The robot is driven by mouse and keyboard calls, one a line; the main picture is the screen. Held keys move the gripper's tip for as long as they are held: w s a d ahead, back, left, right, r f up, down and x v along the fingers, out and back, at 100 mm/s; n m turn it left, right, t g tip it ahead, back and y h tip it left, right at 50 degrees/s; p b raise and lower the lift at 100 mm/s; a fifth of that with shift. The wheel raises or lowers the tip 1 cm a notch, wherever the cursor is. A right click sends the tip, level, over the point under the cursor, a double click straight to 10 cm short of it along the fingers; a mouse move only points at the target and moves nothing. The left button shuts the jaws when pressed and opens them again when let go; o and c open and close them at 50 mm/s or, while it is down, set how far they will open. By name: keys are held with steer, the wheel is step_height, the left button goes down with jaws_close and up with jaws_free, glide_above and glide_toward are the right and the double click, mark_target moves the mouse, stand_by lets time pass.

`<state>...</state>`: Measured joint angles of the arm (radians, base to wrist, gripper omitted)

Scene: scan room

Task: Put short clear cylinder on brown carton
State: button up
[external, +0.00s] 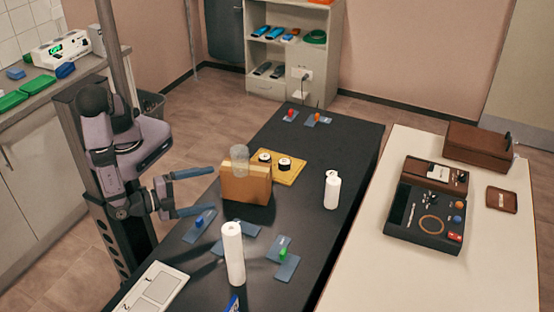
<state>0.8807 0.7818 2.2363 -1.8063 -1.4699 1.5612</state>
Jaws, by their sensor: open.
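The brown carton (246,188) stands upright on the black table. The short clear cylinder (239,156) is see-through and upright, and its lower end overlaps the carton's top face. It appears to rest on that top, toward the left side. My gripper (214,189) is to the left of the carton, with its two blue-grey fingers spread apart and nothing between them. The fingers point toward the carton and look clear of the cylinder.
A yellow tray (294,176) with two dark-and-white round items sits behind the carton. A tall white cylinder (233,254) stands in front, and a white bottle (332,190) stands to the right. Blue plates with coloured pegs lie around the front. The table's far part is mostly clear.

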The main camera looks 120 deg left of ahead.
steer(key=w+d+f+n+g+h, duration=0.2)
steer(key=w+d+f+n+h, duration=0.15)
steer(key=w+d+h, duration=0.65)
steer(key=s+a+g+h, duration=0.1)
steer(key=s+a+g, duration=0.1)
steer(key=s+a, duration=0.2)
steer(key=s+a+r+n+g+h, duration=0.1)
steer(key=s+a+g, duration=0.2)
steer(key=s, duration=0.8)
steer(key=s+a+r+n+g+h, duration=0.1)
steer(key=s+a+g, duration=0.2)
steer(key=s+a, duration=0.4)
steer(key=shift+s, duration=0.4)
steer(key=shift+n, duration=0.25)
steer(key=c, duration=0.6)
steer(key=shift+o, duration=0.2)
